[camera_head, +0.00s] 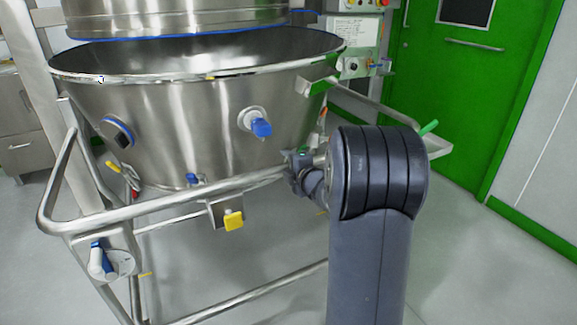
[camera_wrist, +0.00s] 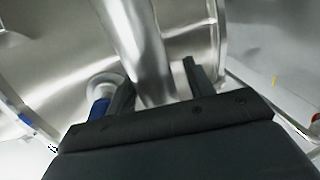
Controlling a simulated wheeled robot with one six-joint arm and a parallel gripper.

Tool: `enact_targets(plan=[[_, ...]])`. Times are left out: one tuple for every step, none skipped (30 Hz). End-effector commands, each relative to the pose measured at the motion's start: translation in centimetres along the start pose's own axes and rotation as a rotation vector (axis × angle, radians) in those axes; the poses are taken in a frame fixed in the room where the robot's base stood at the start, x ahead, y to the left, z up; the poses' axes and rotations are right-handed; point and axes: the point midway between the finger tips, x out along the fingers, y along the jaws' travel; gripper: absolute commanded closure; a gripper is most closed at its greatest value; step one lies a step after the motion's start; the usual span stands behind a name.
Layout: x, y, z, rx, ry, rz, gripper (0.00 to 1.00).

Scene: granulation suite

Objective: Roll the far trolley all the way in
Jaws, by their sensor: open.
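The trolley is a tubular steel frame (camera_head: 160,204) carrying a large conical steel bowl (camera_head: 180,120) with blue-capped fittings. It stands close in front of me, with its bowl partly below a steel cylinder (camera_head: 175,18) with a blue lower edge. My gripper (camera_head: 304,172) is at the trolley's front rail, toward its right part, mostly hidden behind my arm. In the wrist view my gripper (camera_wrist: 155,85) is open. The steel rail (camera_wrist: 140,45) runs between its two fingers. I cannot tell whether the fingers touch it.
A green door (camera_head: 470,90) is at the back right. A control box (camera_head: 355,40) with buttons stands behind the bowl's right side. A steel cabinet (camera_head: 18,125) is at the left. The grey floor (camera_head: 470,270) at the right is clear.

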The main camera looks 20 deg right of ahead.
Motion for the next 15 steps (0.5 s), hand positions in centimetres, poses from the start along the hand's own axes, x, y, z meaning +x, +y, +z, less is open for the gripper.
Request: enact_targets(plan=[[-0.01, 0.00, 0.00, 0.000, 0.000, 0.000, 0.50], [-0.02, 0.00, 0.00, 0.000, 0.000, 0.000, 0.52], [-0.02, 0.00, 0.00, 0.000, 0.000, 0.000, 0.55], [-0.02, 0.00, -0.01, 0.000, 0.000, 0.000, 0.58], [-0.02, 0.00, -0.01, 0.000, 0.000, 0.000, 0.60], [-0.03, 0.00, -0.01, 0.000, 0.000, 0.000, 0.64], [-0.03, 0.00, -0.01, 0.000, 0.000, 0.000, 0.66], [-0.03, 0.00, -0.01, 0.000, 0.000, 0.000, 0.69], [-0.03, 0.00, -0.01, 0.000, 0.000, 0.000, 0.72], [-0.03, -0.01, -0.01, 0.000, 0.000, 0.000, 0.74], [-0.03, -0.01, -0.01, 0.000, 0.000, 0.000, 0.77], [-0.03, -0.01, -0.01, 0.000, 0.000, 0.000, 0.80], [-0.04, -0.01, -0.01, 0.000, 0.000, 0.000, 0.82], [-0.04, -0.01, -0.01, 0.000, 0.000, 0.000, 0.85], [-0.04, -0.02, -0.01, 0.000, 0.000, 0.000, 0.88]])
